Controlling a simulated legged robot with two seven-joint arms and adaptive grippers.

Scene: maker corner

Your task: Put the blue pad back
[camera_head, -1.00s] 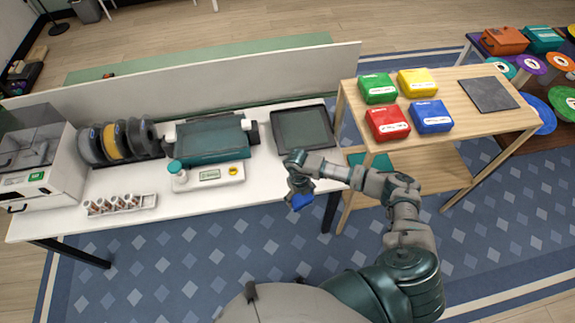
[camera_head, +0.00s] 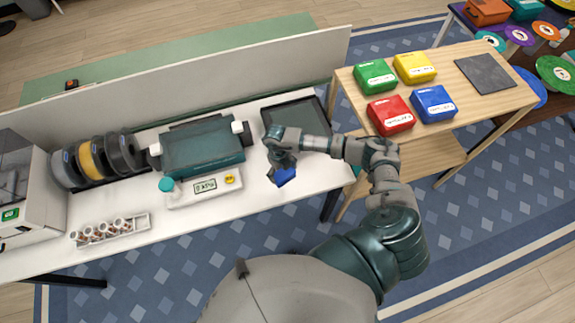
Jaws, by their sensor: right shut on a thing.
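The blue pad (camera_head: 285,176) is held in my right gripper (camera_head: 279,170), which is shut on it. The gripper covers part of the pad. On the wooden table (camera_head: 452,62) at the right sit a green box (camera_head: 375,77), a yellow box (camera_head: 414,68), a red box (camera_head: 390,115) and a blue box (camera_head: 434,104). My left gripper is not in view.
A rack of spools (camera_head: 97,158) and a tray of small rolls (camera_head: 110,229) are further left. A dark square mat (camera_head: 485,73) lies on the wooden table.

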